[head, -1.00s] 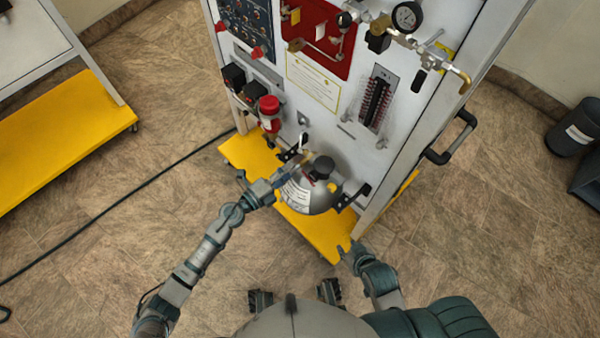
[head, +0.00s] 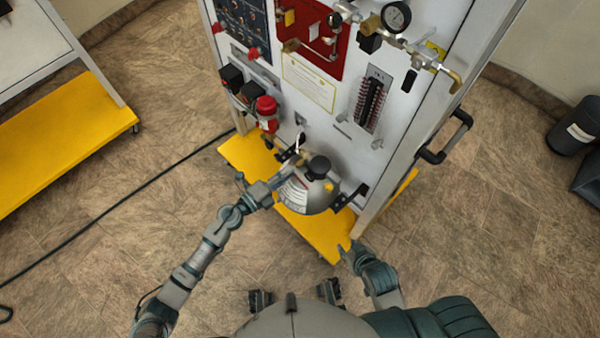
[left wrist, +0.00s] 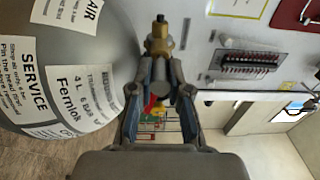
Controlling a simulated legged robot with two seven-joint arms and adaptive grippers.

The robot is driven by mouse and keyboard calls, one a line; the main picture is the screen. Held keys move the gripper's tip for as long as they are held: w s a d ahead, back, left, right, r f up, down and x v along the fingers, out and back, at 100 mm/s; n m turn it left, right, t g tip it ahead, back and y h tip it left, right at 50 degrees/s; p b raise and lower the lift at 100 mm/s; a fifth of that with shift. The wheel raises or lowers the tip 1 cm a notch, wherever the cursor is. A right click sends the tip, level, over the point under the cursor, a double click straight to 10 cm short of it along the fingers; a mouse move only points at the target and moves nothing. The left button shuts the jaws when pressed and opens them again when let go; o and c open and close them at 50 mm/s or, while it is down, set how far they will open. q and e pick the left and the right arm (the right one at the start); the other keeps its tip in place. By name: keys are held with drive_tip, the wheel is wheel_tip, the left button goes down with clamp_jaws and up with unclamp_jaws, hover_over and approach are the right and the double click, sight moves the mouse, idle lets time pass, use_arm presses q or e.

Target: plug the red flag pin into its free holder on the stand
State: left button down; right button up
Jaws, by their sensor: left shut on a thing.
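My left gripper (head: 287,174) is beside the silver cylinder (head: 307,200) at the bottom of the white stand (head: 345,150). In the left wrist view its fingers (left wrist: 158,75) are closed around a grey, rod-like part. A small patch of red, which I take for the red flag pin (left wrist: 150,103), shows between the fingers. Most of the pin is hidden by the fingers. A brass fitting (left wrist: 158,46) lies just beyond the fingertips. I cannot make out the free holder. My right gripper (head: 348,247) is open and empty near the stand's yellow base.
The stand's yellow base (head: 318,235) lies low in front. A red-capped device (head: 267,112), a gauge (head: 396,16) and a black side handle (head: 447,140) stick out from the stand. A black cable (head: 120,205) crosses the floor at the left.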

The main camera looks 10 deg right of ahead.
use_arm(q)
drive_tip(key=v, duration=0.5)
drive_tip(key=shift+a, duration=0.1)
idle(0.7)
drive_tip(key=shift+a+r, duration=0.1)
